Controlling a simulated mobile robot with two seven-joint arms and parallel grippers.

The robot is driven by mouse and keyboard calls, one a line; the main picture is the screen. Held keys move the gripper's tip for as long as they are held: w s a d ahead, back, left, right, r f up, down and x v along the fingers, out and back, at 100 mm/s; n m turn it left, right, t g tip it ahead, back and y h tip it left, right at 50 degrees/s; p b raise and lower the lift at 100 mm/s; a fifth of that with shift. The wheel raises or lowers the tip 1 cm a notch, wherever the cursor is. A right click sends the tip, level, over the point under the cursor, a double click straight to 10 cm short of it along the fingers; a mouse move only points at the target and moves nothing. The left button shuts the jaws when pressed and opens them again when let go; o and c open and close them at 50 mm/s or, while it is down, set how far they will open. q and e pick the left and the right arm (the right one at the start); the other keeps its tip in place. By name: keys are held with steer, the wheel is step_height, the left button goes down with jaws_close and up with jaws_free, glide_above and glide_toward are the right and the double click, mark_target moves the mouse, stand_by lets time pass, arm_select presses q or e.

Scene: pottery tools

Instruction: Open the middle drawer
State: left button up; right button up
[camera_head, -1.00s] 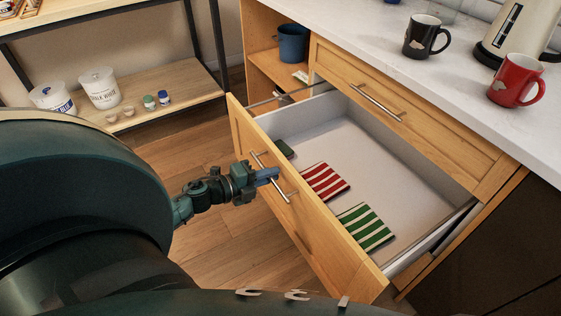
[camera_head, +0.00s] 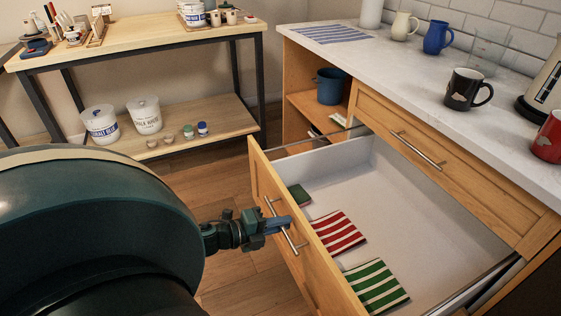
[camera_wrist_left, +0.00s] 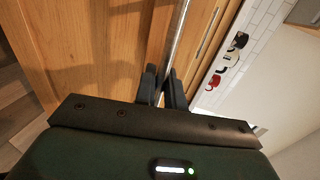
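The drawer (camera_head: 290,235) below the top drawer is pulled far out of the wooden cabinet, with its pale interior showing. A straight metal bar handle (camera_head: 291,242) is on its front. My left gripper (camera_head: 279,224) is at the middle of this handle. In the left wrist view, the handle bar (camera_wrist_left: 178,42) runs between the two dark fingers of my left gripper (camera_wrist_left: 163,76), which are closed around it. My right gripper is not in view.
The drawer holds red-striped (camera_head: 337,231) and green-striped (camera_head: 376,286) cloths and a dark green item (camera_head: 299,195). The top drawer (camera_head: 440,165) is shut. Mugs, including a black one (camera_head: 466,89), stand on the counter. A shelf (camera_head: 190,136) with tubs stands at the left.

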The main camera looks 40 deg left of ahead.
arm_select(q)
steer(key=shift+o, duration=1.4)
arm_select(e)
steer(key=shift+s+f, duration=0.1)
arm_select(q)
steer(key=v, duration=1.3)
steer(key=shift+p, duration=0.35)
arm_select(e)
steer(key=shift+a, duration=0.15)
